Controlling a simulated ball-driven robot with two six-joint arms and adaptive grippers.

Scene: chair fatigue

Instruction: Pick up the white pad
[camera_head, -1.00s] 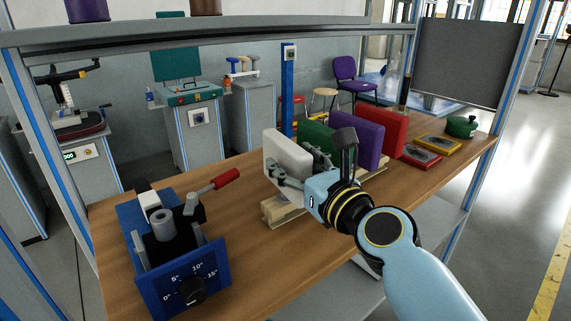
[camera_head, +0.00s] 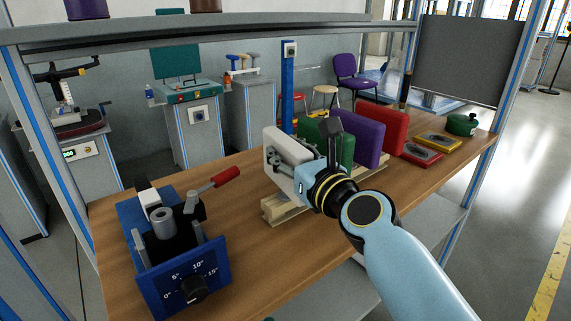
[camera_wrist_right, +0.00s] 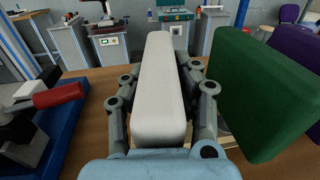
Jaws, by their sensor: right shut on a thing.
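The white pad (camera_head: 282,150) stands upright in a wooden rack (camera_head: 285,210) on the table, at the left end of a row of pads. My right gripper (camera_head: 287,168) is shut on the white pad. In the right wrist view the white pad (camera_wrist_right: 158,90) stands between the two fingers of my right gripper (camera_wrist_right: 160,100), one on each side. The gripper hides part of the pad's lower right side in the head view. My left gripper is not in view.
A green pad (camera_head: 345,150), a purple pad (camera_head: 370,135) and a red pad (camera_head: 398,130) stand to the right. The green pad (camera_wrist_right: 265,90) is close beside my right finger. A blue fixture (camera_head: 180,275) with a dial stands at the left. Bare table lies between fixture and rack.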

